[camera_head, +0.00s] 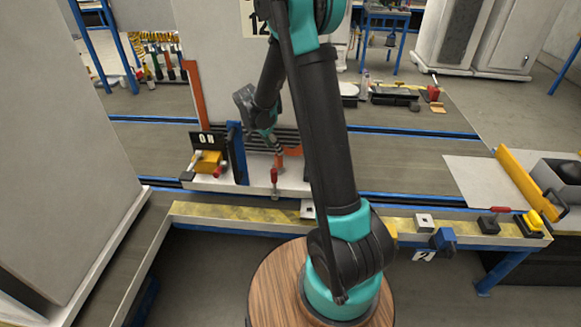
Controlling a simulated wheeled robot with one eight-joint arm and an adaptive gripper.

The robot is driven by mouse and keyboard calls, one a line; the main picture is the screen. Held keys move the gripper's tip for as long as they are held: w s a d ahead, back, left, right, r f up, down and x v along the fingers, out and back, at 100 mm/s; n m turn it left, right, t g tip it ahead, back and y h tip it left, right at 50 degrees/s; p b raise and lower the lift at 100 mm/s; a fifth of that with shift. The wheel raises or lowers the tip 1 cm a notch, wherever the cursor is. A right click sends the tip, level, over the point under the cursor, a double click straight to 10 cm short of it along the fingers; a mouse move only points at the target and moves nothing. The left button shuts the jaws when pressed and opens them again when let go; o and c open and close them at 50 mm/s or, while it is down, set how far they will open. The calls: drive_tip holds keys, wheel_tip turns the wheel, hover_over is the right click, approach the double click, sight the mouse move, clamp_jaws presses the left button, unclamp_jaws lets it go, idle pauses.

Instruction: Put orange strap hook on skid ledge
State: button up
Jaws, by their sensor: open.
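The orange strap hook is hard to make out. A small orange-red piece (279,157) shows right at the end of my gripper and may be it. The pale skid ledge (232,187) runs along the front foot of the large grey cabinet, behind the yellow-topped rail. My gripper (275,147) is open and points down just above the ledge, left of my upright arm link. Its fingers are small and dark, and I cannot tell whether they touch the orange-red piece. My arm hides the right part of the ledge.
A red-handled clamp (274,177) stands at the ledge's front. A black sign (209,148), a yellow block (208,161) and a blue post (237,152) are to its left. The yellow-topped rail (235,212) crosses in front. A blue clamp (443,239) sits at right.

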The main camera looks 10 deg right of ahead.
drive_tip(key=s+d+r+n+t+y, duration=0.1)
drive_tip(key=s+d+r+n, duration=0.2)
drive_tip(key=s, duration=0.4)
drive_tip(key=s+d+r+n+y, duration=0.1)
drive_tip(key=s+d+r+n, duration=0.15)
drive_tip(key=s, duration=0.55)
drive_tip(key=s+f+n+t+y, duration=0.1)
drive_tip(key=s+n, duration=0.5)
drive_tip(key=s, duration=0.7)
drive_tip(key=shift+s+d+f+n+y, duration=0.2)
drive_tip(key=shift+s+n+y, duration=0.1)
drive_tip(key=shift+n+y, duration=0.1)
